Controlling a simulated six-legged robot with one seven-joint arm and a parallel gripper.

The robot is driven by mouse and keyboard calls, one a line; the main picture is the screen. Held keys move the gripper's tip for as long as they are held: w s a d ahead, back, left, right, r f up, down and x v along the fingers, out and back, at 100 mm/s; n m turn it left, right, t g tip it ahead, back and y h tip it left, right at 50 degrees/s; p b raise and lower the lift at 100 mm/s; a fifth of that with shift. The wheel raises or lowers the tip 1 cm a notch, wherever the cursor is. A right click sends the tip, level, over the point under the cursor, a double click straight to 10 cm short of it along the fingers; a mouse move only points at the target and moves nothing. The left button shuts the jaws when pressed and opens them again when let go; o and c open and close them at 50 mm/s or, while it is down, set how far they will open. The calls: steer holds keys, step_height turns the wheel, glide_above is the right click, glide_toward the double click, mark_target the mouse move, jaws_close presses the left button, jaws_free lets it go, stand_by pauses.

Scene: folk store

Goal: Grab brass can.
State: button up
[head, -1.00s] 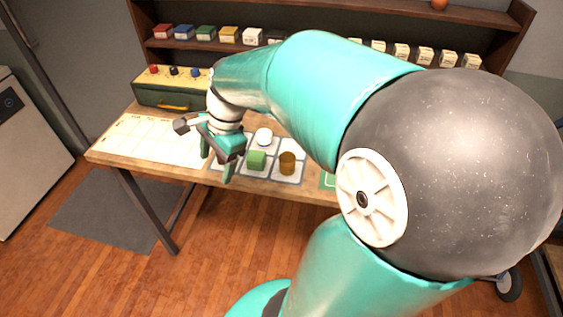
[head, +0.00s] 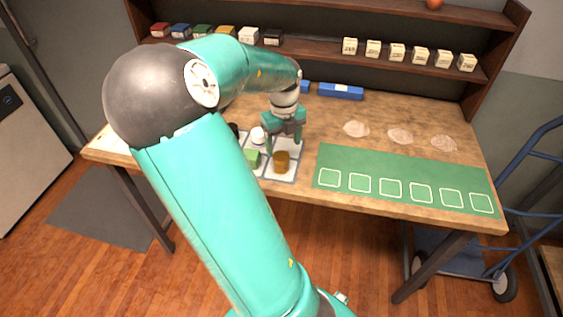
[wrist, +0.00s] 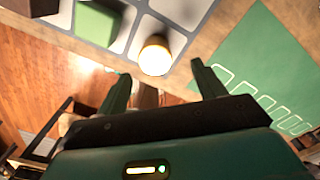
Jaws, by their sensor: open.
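The brass can (head: 281,162) stands upright on a white square of the grey grid mat (head: 290,178) near the table's front edge. In the wrist view the can (wrist: 154,57) shows from above, ahead of and between my open fingers, apart from both. My gripper (head: 284,144) is open and empty, pointing down just behind and above the can in the head view; its fingers also show in the wrist view (wrist: 160,85).
A green block (head: 253,158) stands just left of the can and a white round item (head: 258,136) behind it. A green mat with outlined squares (head: 400,182) lies to the right. Shelves with small boxes (head: 398,52) rise at the back.

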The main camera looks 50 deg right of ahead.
mark_target(281, 155)
steer(key=f, duration=0.8)
steer(key=shift+w+a, duration=0.2)
steer(key=shift+a, duration=0.1)
steer(key=shift+c, duration=0.4)
steer(key=c, duration=1)
